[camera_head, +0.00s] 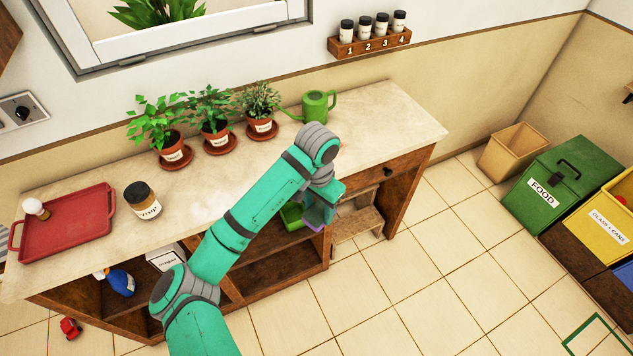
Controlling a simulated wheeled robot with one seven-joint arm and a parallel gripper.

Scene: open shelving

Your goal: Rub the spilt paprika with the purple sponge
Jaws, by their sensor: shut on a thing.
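My gripper (316,217) is at the front edge of the counter, by the open shelving below, right of the picture's middle. It is shut on the purple sponge (314,227), of which only a small purple part shows beneath it. My arm hides the rest of the sponge and the fingertips. A green item (291,215) is just left of my gripper, in the shelving.
Potted plants (216,135) and a green watering can (316,106) stand along the back of the counter (385,112). A jar (142,201) and a red tray (70,225) are at the left.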

